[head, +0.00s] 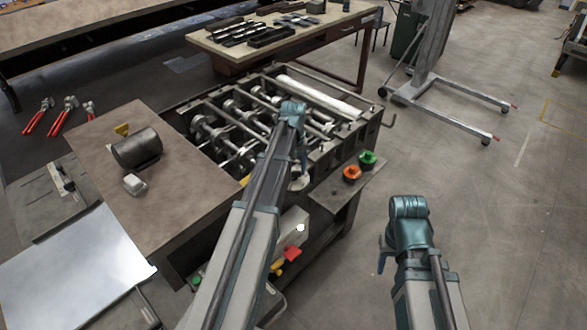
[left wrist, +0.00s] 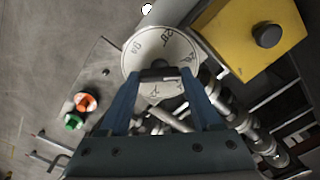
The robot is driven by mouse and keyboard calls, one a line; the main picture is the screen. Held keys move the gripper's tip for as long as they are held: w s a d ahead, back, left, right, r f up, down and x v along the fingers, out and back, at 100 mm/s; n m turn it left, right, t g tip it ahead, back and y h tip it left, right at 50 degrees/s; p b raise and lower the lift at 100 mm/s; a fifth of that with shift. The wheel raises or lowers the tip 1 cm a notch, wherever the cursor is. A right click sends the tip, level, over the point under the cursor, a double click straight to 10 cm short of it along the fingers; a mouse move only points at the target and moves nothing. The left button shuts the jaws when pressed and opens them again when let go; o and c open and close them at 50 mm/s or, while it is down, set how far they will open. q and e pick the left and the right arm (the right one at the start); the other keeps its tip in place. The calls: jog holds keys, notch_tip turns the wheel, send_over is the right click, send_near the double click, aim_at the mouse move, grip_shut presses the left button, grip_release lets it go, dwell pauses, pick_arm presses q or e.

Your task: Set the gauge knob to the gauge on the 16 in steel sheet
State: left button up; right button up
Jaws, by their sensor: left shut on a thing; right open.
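The gauge knob sits on a round white dial (left wrist: 150,48) with dark markings, seen in the left wrist view; the dial also shows as a small pale disc (head: 299,184) in the head view. My left gripper (left wrist: 159,75) is shut on the knob at the dial's middle, and its fingers cover part of the markings. In the head view my left gripper (head: 299,168) points down at the machine's near side. The steel sheet (head: 75,268) lies flat at the lower left; no gauge marking is legible on it. My right gripper (head: 382,260) is open and empty, over the floor.
The roll machine (head: 345,125) fills the middle. An orange button (head: 352,173) and a green button (head: 367,158) stand on its right shelf. A brown table (head: 185,205) with a dark cylinder (head: 137,148) is at left. A wheeled stand (head: 440,85) is behind; floor at right is clear.

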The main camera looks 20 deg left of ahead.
aim_at(294, 171)
pick_arm(q)
jog(key=m, duration=0.4)
jog(key=shift+m, duration=0.3)
jog(key=m, duration=0.4)
jog(key=shift+m, duration=0.3)
jog(key=o, duration=1.4)
notch_tip(294, 171, up, 14)
jog(key=p, duration=1.4)
